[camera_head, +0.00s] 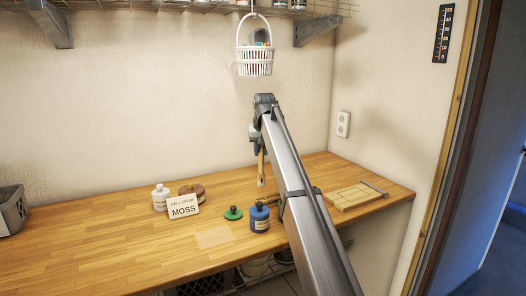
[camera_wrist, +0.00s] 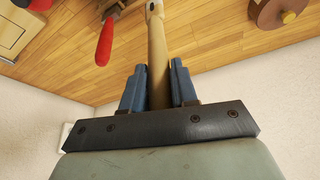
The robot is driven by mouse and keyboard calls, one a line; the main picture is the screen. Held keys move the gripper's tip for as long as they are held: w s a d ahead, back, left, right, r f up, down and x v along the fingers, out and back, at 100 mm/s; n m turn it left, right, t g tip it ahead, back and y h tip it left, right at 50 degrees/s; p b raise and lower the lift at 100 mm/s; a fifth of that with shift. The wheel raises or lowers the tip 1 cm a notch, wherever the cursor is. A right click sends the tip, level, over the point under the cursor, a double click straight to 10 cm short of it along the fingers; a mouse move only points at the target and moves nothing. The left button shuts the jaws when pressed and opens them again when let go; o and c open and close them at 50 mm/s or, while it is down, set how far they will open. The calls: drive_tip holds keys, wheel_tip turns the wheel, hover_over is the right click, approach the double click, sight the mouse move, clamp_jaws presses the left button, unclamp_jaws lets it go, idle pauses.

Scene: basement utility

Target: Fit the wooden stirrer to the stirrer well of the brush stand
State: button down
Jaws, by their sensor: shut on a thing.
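I cannot tell for sure which thing is the brush stand. A brown round wooden piece (camera_head: 192,190) stands left of the gripper, partly behind a card. No stirrer well is clearly visible.
On the wooden bench (camera_head: 110,245) are a white bottle (camera_head: 160,198), a MOSS card (camera_head: 183,206), a green disc (camera_head: 233,213), a blue bottle (camera_head: 260,217) and a wooden board (camera_head: 352,194). A red handle (camera_wrist: 105,42) lies near the stirrer. A white basket (camera_head: 255,62) hangs above.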

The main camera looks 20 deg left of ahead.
sight(261, 171)
drive_tip(key=shift+f, duration=4.9)
drive_tip(key=c, duration=0.8)
unclamp_jaws()
drive_tip(key=v, duration=1.4)
